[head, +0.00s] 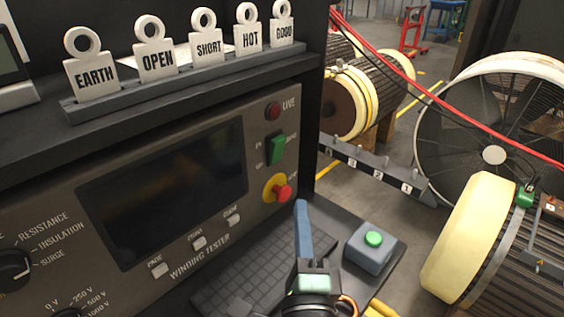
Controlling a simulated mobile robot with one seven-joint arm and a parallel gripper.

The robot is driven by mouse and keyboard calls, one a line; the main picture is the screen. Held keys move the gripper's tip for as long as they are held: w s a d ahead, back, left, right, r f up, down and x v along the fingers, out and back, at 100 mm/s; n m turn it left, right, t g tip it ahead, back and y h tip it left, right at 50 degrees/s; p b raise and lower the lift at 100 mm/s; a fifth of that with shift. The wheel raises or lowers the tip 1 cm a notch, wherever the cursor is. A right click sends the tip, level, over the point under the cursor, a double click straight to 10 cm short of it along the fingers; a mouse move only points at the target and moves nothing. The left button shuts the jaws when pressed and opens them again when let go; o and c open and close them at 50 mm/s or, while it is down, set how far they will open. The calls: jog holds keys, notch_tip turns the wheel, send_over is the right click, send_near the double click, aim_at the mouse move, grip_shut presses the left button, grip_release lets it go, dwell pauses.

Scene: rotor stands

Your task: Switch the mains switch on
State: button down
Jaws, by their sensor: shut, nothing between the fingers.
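The mains switch (277,149) is a green rocker on the right side of the winding tester's front panel. It sits between the red LIVE lamp (273,111) and the red and yellow stop button. Its small labels are too blurred to read fully, and I cannot tell which way the rocker is tipped. My gripper (302,206) shows at the lower middle with its blue fingers shut and empty. Its tips appear just below and right of the stop button, lower in the picture than the switch. It looks apart from the switch.
The stop button (281,191) juts out below the switch. A grey box with a green push button (373,240) stands right of my gripper. A dark screen (165,190) and several knobs fill the panel. Labelled tags (157,62) stand on the shelf above. Rotors and red cables lie right.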

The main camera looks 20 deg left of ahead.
jog(key=p, duration=0.2)
send_near(281, 141)
jog(key=w+d, duration=0.1)
jog(key=w, duration=0.3)
jog(key=shift+w+a+r+p, duration=0.2)
jog(key=shift+a+p, duration=0.2)
jog(key=shift+a, duration=0.15)
jog(key=shift+w+a+r+p, duration=0.1)
jog(key=shift+w+a+p, duration=0.1)
jog(key=shift+a+p, duration=0.3)
jog(key=shift+w+a+r+p, duration=0.2)
jog(key=shift+a+p, duration=0.1)
jog(key=shift+a, duration=0.3)
jog(key=shift+r+p, duration=0.1)
jog(key=shift+p, duration=0.2)
jog(key=shift+r+n+p, duration=0.1)
jog(key=shift+n+p, duration=0.2)
jog(key=shift+p, duration=0.35)
jog(key=shift+a+r+g+p, duration=0.1)
jog(key=shift+g+p, duration=0.3)
jog(key=shift+p, duration=0.3)
